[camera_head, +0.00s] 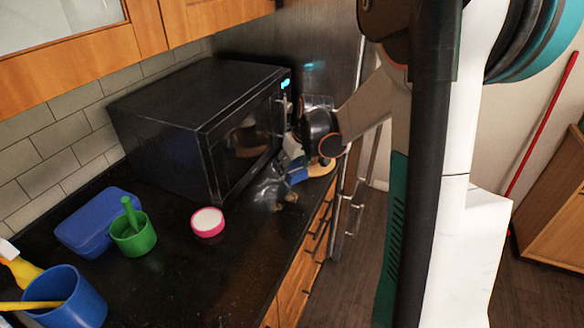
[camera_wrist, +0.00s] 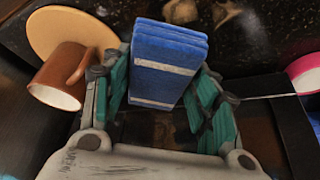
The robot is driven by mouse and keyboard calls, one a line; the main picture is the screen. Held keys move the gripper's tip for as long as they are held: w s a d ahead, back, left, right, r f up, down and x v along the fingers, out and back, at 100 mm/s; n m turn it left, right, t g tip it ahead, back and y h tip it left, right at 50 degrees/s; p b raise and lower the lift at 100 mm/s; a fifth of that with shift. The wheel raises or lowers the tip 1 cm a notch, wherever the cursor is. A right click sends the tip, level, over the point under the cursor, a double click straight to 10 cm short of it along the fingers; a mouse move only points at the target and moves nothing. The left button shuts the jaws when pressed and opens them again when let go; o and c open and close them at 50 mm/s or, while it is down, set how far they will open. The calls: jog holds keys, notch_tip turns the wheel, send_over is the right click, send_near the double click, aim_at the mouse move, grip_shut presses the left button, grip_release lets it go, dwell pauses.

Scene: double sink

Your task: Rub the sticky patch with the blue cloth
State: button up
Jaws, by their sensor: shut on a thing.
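The blue cloth (camera_wrist: 170,45) is a folded block with a pale stripe. It stands between the teal-lined fingers of my gripper (camera_wrist: 158,82), which is shut on it. In the head view the cloth (camera_head: 298,176) shows as a small blue piece beside my gripper (camera_head: 280,172), low over the counter in front of the microwave. Brownish marks, which look like the sticky patch (camera_wrist: 182,11), lie on the dark counter just beyond the cloth's far end. The patch also shows in the head view (camera_head: 290,197), close to the gripper. I cannot tell whether the cloth touches the counter.
A brown mug (camera_wrist: 60,78) and round wooden board (camera_wrist: 72,28) are close to the gripper's left in the wrist view. The black microwave (camera_head: 195,120) stands behind. A pink-rimmed bowl (camera_head: 208,222), green cup (camera_head: 134,236), blue box (camera_head: 98,220) and blue cup (camera_head: 72,296) stand on the counter.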

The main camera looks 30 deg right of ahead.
jog(key=shift+r, duration=0.5)
jog(key=shift+r+p, duration=1.2)
jog(key=shift+r, duration=0.35)
jog(key=shift+f, duration=0.15)
